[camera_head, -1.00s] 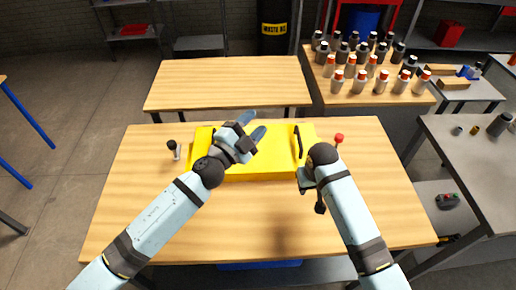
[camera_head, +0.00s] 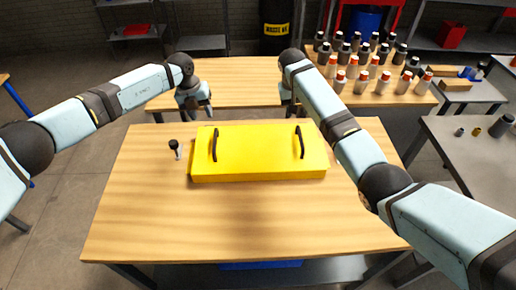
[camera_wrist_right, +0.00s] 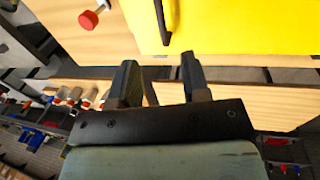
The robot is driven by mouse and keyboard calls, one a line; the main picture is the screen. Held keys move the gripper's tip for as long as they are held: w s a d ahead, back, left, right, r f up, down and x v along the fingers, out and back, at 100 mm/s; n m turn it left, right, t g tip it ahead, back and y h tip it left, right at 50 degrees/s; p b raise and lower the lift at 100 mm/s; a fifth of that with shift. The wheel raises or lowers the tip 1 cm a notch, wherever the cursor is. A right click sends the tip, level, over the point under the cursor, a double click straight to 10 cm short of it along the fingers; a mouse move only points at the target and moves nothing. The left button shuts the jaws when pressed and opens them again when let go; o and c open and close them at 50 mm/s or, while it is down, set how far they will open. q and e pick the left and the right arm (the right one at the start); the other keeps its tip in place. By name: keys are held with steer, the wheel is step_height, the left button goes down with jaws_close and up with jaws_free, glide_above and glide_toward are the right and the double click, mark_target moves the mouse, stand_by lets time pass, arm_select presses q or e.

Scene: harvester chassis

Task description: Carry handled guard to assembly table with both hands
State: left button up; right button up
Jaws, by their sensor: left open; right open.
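The yellow handled guard (camera_head: 258,165) lies flat on the near wooden table, with its left black handle (camera_head: 214,145) and right black handle (camera_head: 300,142) standing up from its top. My left gripper (camera_head: 196,110) is open and empty beyond the guard's far left corner, above the gap between the two tables. My right gripper is open and empty beyond the guard's far right side; my own arm largely hides it in the head view. In the right wrist view, its open fingers (camera_wrist_right: 158,72) are apart from the guard (camera_wrist_right: 230,25) and one black handle (camera_wrist_right: 163,22).
A bare wooden table (camera_head: 235,75) stands behind the near table (camera_head: 240,225). A black-knobbed part (camera_head: 174,149) stands left of the guard. A red knob (camera_wrist_right: 88,19) shows in the right wrist view. Several bottles (camera_head: 360,70) crowd a table at back right.

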mark_target(215, 139)
arm_select(q)
steer(key=d+f, duration=0.1)
steer(key=f, duration=0.3)
steer(key=d+f, duration=0.1)
steer(key=f, duration=0.8)
steer(key=shift+d+f, duration=0.25)
steer(key=shift+d, duration=0.15)
arm_select(e)
steer(key=d+f, duration=0.1)
steer(key=f, duration=0.8)
steer(key=d+f, duration=0.1)
steer(key=f, duration=0.3)
steer(key=shift+d+f, duration=0.25)
steer(key=shift+d, duration=0.1)
arm_select(q)
steer(key=shift+c, duration=0.4)
arm_select(e)
steer(key=shift+c, duration=0.4)
arm_select(q)
jaws_close()
arm_select(e)
jaws_close()
arm_select(q)
steer(key=shift+w+r, duration=0.15)
steer(key=shift+r, duration=0.05)
arm_select(e)
steer(key=shift+w+r, duration=0.1)
steer(key=shift+r, duration=0.05)
